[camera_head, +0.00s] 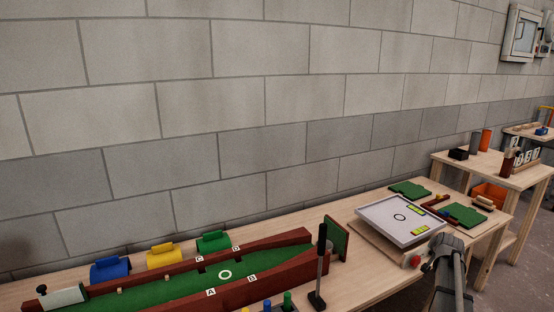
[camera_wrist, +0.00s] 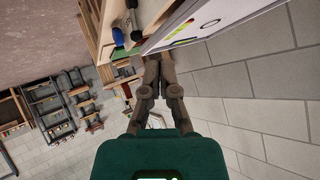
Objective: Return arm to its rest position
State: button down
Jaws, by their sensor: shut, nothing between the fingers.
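My gripper (camera_wrist: 152,62) shows in the wrist view with its two grey fingers together at the tips and nothing between them. In the head view part of my dark arm end (camera_head: 448,262) stands at the lower right, in front of the table edge and beside the white-topped board (camera_head: 372,210). The fingertips cannot be made out clearly there. In the wrist view the white board (camera_wrist: 220,22) lies beyond and to the right of the fingertips. I cannot tell whether they touch anything.
Green panels (camera_head: 464,215) lie farther right. A second table (camera_head: 495,168) stands beyond.

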jog(key=s+a+f+n+g+y, duration=0.1)
jog(key=s+a+f+n, duration=0.1)
jog(key=a, duration=0.6)
jog(key=s+a+f+n+g+y, duration=0.1)
jog(key=s+a+f+y, duration=0.1)
jog(key=a, duration=0.7)
jog(key=s+a+f+n+g+y, duration=0.1)
jog(key=s+a+f+n+g, duration=0.2)
jog(key=s+a, duration=0.9)
jog(key=s+a+f+n+g, duration=0.1)
jog(key=s+a+n+g, duration=0.3)
jog(key=s+a, duration=0.85)
jog(key=w+a+r+p, duration=0.1)
jog(key=r+p, duration=0.8)
jog(key=w+a+r+m+p, duration=0.1)
jog(key=w+r+p, duration=0.1)
jog(key=r+p, duration=0.7)
jog(key=shift+w+r+g, duration=0.3)
jog(key=shift+r+g, duration=0.1)
jog(key=shift+r, duration=0.1)
